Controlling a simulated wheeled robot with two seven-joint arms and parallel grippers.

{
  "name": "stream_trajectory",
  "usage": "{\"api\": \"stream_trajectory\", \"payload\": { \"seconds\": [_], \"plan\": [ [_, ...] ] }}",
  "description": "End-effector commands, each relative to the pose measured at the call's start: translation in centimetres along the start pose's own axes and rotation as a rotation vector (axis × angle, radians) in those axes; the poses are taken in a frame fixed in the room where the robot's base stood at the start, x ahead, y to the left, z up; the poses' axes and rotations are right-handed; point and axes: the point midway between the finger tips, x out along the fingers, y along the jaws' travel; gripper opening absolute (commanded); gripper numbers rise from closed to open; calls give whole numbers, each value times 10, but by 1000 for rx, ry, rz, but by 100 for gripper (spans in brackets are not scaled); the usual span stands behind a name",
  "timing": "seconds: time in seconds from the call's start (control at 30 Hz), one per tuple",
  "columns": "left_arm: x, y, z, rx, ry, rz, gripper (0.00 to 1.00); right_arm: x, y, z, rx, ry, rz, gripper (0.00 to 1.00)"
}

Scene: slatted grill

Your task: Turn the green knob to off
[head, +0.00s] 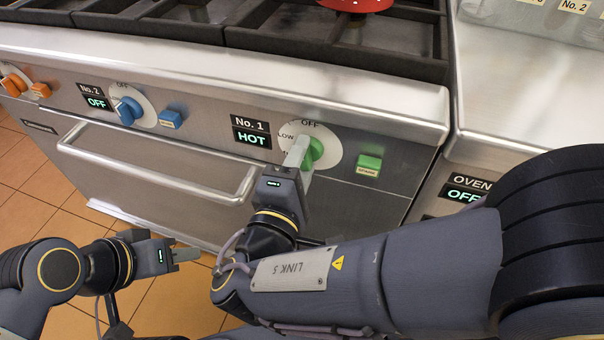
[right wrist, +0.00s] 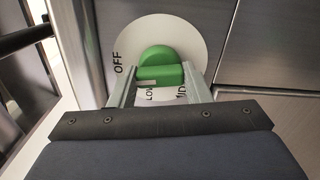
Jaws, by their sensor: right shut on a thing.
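The green knob (head: 314,149) sits on a white round dial on the stove's front panel. The dial is marked OFF at the top and LOW at the left. A display (head: 251,132) beside it reads No. 1 HOT. My right gripper (head: 303,152) is shut on the knob. In the right wrist view the two fingers (right wrist: 160,88) lie on either side of the green knob (right wrist: 160,66), and OFF shows to its left. My left gripper (head: 186,255) is low at the left, away from the stove panel; its finger gap is not clear.
A blue knob (head: 127,110) with an OFF display is to the left, and an orange knob (head: 14,84) is further left. A green button (head: 369,164) is just right of the dial. The oven door handle (head: 150,170) juts out below. A red pot (head: 355,4) stands on the grates.

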Motion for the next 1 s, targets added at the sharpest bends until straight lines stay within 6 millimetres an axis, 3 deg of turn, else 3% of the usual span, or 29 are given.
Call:
{"api": "stream_trajectory", "payload": {
  "seconds": [0.03,0.3,0.9,0.93,1.0],
  "plan": [
    [9,-4,4,0,0,0,36,0,-6,0,32,-1,-2,21],
    [21,-10,10,0,0,0,36,0,-3,0,139,0,-3,21],
    [23,-11,12,0,0,0,36,0,-1,0,174,0,-3,21],
    [23,-11,12,0,0,0,36,0,-1,0,174,0,-3,48],
    [23,-11,12,0,0,0,36,0,-1,0,174,0,-3,57]
  ]
}}
